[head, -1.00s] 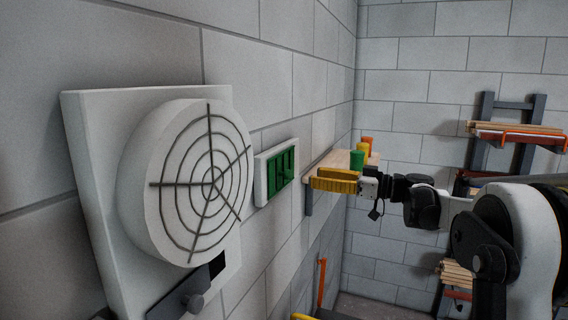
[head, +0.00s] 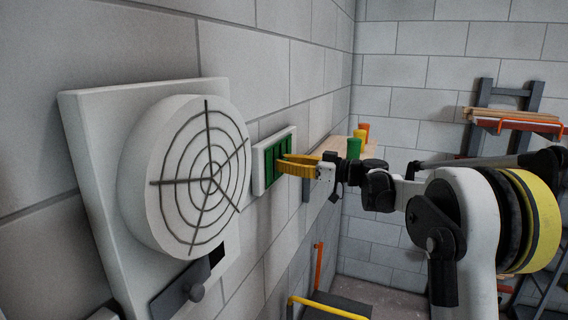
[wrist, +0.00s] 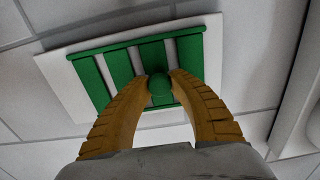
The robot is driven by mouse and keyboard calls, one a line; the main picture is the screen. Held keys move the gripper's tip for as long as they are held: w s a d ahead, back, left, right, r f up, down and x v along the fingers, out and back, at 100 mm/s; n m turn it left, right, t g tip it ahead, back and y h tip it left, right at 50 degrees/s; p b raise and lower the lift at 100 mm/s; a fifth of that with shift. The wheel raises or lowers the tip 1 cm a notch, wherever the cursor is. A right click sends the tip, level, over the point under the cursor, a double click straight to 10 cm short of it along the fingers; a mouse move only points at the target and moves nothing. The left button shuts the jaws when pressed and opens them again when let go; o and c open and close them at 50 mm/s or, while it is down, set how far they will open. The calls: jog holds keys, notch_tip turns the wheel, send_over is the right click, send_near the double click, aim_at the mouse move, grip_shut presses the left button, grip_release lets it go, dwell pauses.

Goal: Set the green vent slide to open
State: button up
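The green vent slide (head: 268,166) sits on a white plate (head: 259,173) on the wall, right of the round fan grille. In the wrist view the slide (wrist: 190,62) shows green slats with pale strips between them, and a round green knob (wrist: 160,90) stands out from its lower middle. My gripper (head: 283,162) is at the slide and hides part of it in the head view. In the wrist view its yellow fingertips (wrist: 160,78) lie on both sides of the knob, very close to it. I cannot tell whether they press on it.
A round white fan grille (head: 190,180) stands out from the wall at the left, with a grey latch (head: 184,284) below. A wooden shelf (head: 328,150) holds green, yellow and orange cylinders (head: 354,147) just behind my gripper. A rack (head: 515,120) stands at the right.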

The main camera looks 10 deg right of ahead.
grip_shut()
jog(key=shift+w, duration=0.1)
jog(key=shift+w+d+b, duration=0.2)
jog(key=shift+w+d, duration=0.15)
jog(key=shift+w, duration=0.2)
jog(key=shift+w+d+b, duration=0.15)
jog(key=shift+w+d, duration=0.15)
jog(key=shift+w, duration=0.25)
jog(key=shift+o, duration=1.6)
grip_release()
jog(key=o, duration=0.5)
jog(key=shift+d, duration=0.25)
jog(key=v, duration=1.2)
jog(key=shift+d, duration=0.15)
